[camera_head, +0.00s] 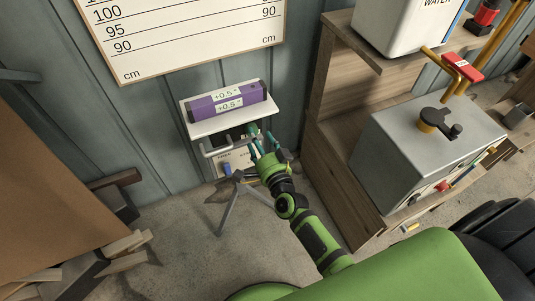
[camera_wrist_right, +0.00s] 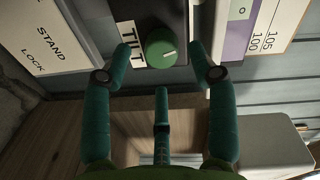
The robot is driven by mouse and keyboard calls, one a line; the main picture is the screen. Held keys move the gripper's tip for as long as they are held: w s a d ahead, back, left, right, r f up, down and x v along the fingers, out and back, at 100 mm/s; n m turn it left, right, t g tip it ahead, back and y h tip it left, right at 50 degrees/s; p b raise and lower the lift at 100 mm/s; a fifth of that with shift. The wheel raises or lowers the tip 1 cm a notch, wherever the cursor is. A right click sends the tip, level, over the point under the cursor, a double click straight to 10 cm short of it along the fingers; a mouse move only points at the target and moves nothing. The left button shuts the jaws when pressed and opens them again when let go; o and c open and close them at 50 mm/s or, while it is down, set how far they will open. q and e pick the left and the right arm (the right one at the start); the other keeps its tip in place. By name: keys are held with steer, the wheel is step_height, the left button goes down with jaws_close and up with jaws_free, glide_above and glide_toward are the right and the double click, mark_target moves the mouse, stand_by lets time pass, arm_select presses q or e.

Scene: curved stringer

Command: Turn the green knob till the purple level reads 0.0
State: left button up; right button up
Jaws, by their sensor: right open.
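The purple level (camera_head: 227,101) lies on a white platform and its two displays read +0.5°. In the right wrist view, the green knob (camera_wrist_right: 161,48) with a pale mark sits on a dark panel beside the TILT label (camera_wrist_right: 131,42). My right gripper (camera_wrist_right: 161,68) is open, its teal fingers spread on either side of the knob and a third finger below it. I cannot tell whether any finger touches the knob. In the head view my right gripper (camera_head: 259,147) is at the front of the stand, partly hiding the knob. My left gripper is not in view.
A STAND LOCK label (camera_wrist_right: 46,47) shows on the stand. A wooden shelf (camera_head: 318,120) with a grey box (camera_head: 388,150) is close on the right.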

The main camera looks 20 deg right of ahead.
steer(key=s, duration=1)
steer(key=shift+d+r, duration=0.2)
steer(key=shift+r, duration=0.15)
arm_select(q)
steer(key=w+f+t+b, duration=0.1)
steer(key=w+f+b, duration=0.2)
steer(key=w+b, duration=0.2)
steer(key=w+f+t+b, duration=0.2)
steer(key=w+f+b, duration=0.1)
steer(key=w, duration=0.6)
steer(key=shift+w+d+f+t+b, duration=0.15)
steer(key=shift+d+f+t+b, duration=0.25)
steer(key=shift+b, duration=0.5)
arm_select(e)
steer(key=w+n+y, duration=0.1)
steer(key=w+n, duration=1)
steer(key=w, duration=0.1)
steer(key=shift+w+a+f+t, duration=0.25)
steer(key=shift+w+f+t, duration=0.05)
steer(key=shift+f, duration=0.05)
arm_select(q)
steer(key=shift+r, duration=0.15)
arm_select(e)
steer(key=c, duration=1.1)
